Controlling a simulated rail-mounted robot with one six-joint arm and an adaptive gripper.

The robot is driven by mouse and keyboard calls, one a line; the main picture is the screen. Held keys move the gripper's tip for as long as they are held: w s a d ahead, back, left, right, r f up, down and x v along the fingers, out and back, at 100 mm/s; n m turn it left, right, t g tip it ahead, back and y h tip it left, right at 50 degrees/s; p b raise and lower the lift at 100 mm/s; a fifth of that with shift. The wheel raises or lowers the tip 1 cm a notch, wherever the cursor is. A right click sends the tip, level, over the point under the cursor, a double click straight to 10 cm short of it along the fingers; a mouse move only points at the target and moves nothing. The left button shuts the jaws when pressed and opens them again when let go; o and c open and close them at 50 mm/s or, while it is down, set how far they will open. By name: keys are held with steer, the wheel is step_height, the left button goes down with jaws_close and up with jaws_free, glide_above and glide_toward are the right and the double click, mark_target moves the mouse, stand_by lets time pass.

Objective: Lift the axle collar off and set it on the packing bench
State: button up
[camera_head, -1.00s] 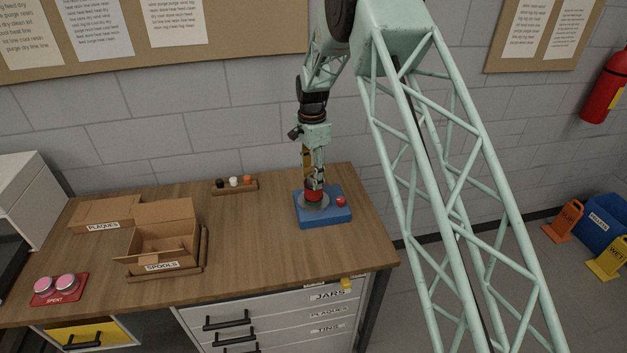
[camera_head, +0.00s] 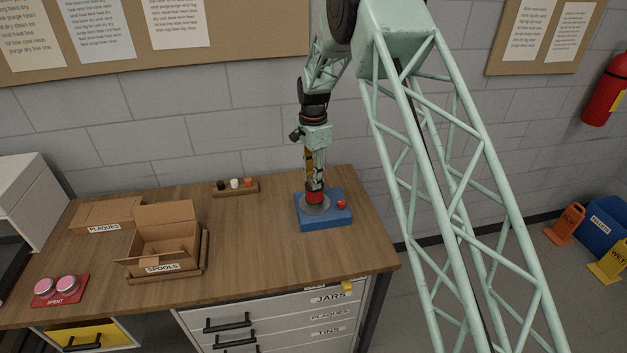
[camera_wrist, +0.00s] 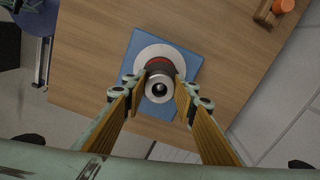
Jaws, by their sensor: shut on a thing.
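The red axle collar (camera_head: 315,197) sits on a grey round flange on the blue base (camera_head: 322,222), at the right part of the bench. In the wrist view, the collar's red edge (camera_wrist: 158,61) shows around a dark cylinder with a silver centre, above the pale disc. My gripper (camera_head: 314,186) points straight down over it. Its two fingers (camera_wrist: 157,84) stand on either side of this piece and are shut on it. The fingers and the cylinder hide part of the collar. The packing bench (camera_head: 255,245) has a brown wooden top.
A red button (camera_head: 342,204) stands on the blue base, right of the collar. An open SPOOLS carton (camera_head: 165,240), a PLAQUES box (camera_head: 105,217), a small rack (camera_head: 235,188) and a red SPENT holder (camera_head: 60,290) are on the bench. The front middle of the top is clear.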

steer(key=shift+r+b, duration=0.45)
steer(key=shift+r, duration=1.1)
steer(key=shift+s+r, duration=0.1)
steer(key=s+r+b, duration=0.1)
steer(key=s+b, duration=0.2)
steer(key=s, duration=1.2)
steer(key=shift+s+r, duration=0.25)
steer(key=shift+s, duration=0.15)
steer(key=shift+d+f, duration=0.1)
